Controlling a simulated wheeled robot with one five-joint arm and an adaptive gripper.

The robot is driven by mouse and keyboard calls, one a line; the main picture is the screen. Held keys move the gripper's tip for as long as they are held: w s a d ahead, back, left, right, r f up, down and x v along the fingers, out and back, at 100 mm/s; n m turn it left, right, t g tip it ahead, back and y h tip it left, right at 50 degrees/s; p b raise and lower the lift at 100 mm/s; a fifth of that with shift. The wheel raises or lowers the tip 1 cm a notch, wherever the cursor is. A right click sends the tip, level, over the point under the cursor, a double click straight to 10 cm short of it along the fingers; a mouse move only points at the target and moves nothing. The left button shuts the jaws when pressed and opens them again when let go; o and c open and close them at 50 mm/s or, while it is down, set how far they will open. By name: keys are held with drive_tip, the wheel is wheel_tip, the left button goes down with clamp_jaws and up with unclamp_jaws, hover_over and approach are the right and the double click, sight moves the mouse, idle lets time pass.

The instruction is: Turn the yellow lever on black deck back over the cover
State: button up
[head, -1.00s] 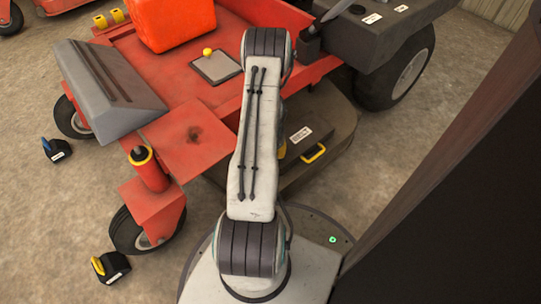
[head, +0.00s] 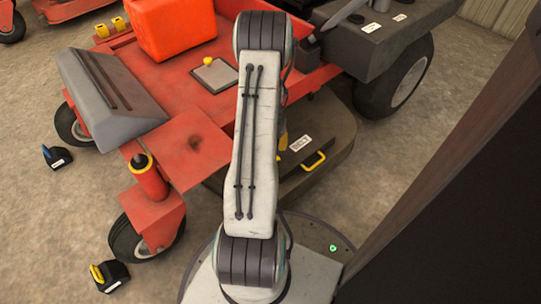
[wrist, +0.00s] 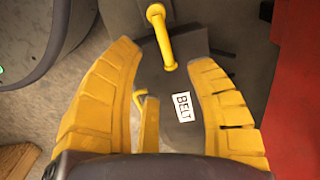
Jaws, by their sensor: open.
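The yellow lever (head: 314,160) lies on the black deck (head: 325,130) of the red mower, just right of my arm in the head view. In the wrist view, the yellow lever (wrist: 163,40) is a bar with a rounded end, in front of the gap between the fingertips. My gripper (wrist: 160,62) is open, its two yellow fingers spread wide and apart from the lever. A dark cover plate (wrist: 165,85) with a BELT label (wrist: 183,107) shows between the fingers. In the head view my gripper is mostly hidden behind my arm.
The red mower body (head: 195,145) stands left of the deck, and a rear wheel (head: 395,75) behind it. A dark panel (head: 460,200) fills the right side. Two small black blocks with coloured handles (head: 110,275) (head: 57,157) lie on the floor.

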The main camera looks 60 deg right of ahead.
drive_tip(key=shift+r, duration=1.5)
drive_tip(key=w+a+r+n+p, duration=0.4)
drive_tip(key=a+r+p, duration=0.25)
drive_tip(key=r, duration=0.55)
drive_tip(key=w+a+r+n+t+h+p, duration=0.1)
drive_tip(key=w+a+r+n+p, duration=0.25)
drive_tip(key=a+r+p, duration=0.6)
drive_tip(key=w+a+r+n+p, duration=0.2)
drive_tip(key=w+r+n+p, duration=0.15)
drive_tip(key=r, duration=1.15)
drive_tip(key=s+a+r+n+p, duration=0.2)
drive_tip(key=a+r+n+p, duration=0.2)
drive_tip(key=r, duration=0.5)
drive_tip(key=s+a+r+n+t+p, duration=0.1)
drive_tip(key=s+a+r+n+p, duration=0.2)
drive_tip(key=a+r+p, duration=0.6)
drive_tip(key=s+a+r+n+t+y+p, duration=0.1)
drive_tip(key=s+a+r+n+p, duration=0.1)
drive_tip(key=a+r+n+p, duration=0.2)
drive_tip(key=a+r+p, duration=0.3)
drive_tip(key=r, duration=0.2)
drive_tip(key=shift+s+n, duration=0.4)
drive_tip(key=shift+r, duration=0.1)
